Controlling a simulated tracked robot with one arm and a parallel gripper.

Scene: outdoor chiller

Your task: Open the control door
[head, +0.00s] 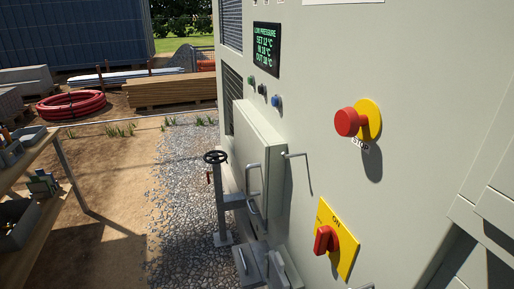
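The control door (258,140) appears to be the pale front of a shallow box standing out from the chiller's beige wall, left of centre. A silver bar handle (251,190) is on its lower part, seen at a steep angle. I cannot tell whether the door is fully closed. A thin bent metal rod (306,172) sits just right of the box.
The chiller wall carries a red stop button (348,122), a red rotary switch on a yellow plate (325,240), a display (267,50) and small buttons. A black valve handwheel (215,157) stands left of the door. A workbench (40,145) is at far left; gravel lies between.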

